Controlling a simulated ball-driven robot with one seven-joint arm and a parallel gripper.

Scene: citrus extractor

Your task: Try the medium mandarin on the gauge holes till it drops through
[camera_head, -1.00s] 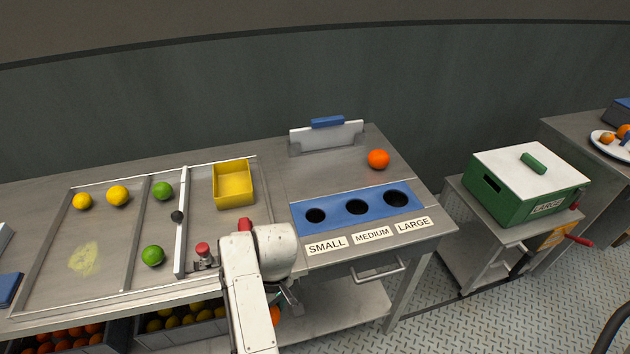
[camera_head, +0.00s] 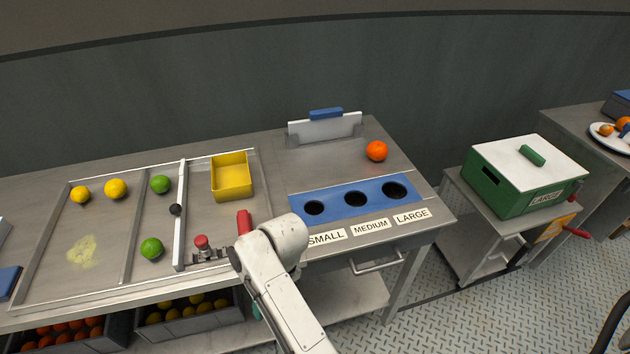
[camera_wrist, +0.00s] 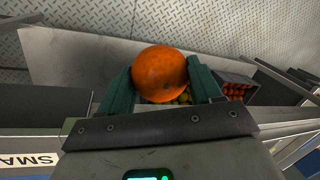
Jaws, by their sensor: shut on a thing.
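My gripper (camera_wrist: 160,88) is shut on an orange mandarin (camera_wrist: 160,68) in the wrist view, with one green finger on each side of it. The mandarin is held in front of the bench, with the floor and crates behind it. In the head view my arm hides the mandarin and most of the gripper. The blue gauge plate (camera_head: 334,203) on the bench has three dark holes: the small hole (camera_head: 314,208), the medium hole (camera_head: 355,199) and the large hole (camera_head: 395,190). All three look empty. My arm partly covers the SMALL label (camera_head: 328,238).
Another orange fruit (camera_head: 376,151) sits behind the gauge plate. A yellow bin (camera_head: 232,190), a red knob (camera_head: 202,241) and a sorting tray (camera_head: 128,242) with lemons and limes lie left. A drawer handle (camera_head: 378,265) juts from the front. A green box (camera_head: 508,190) stands right.

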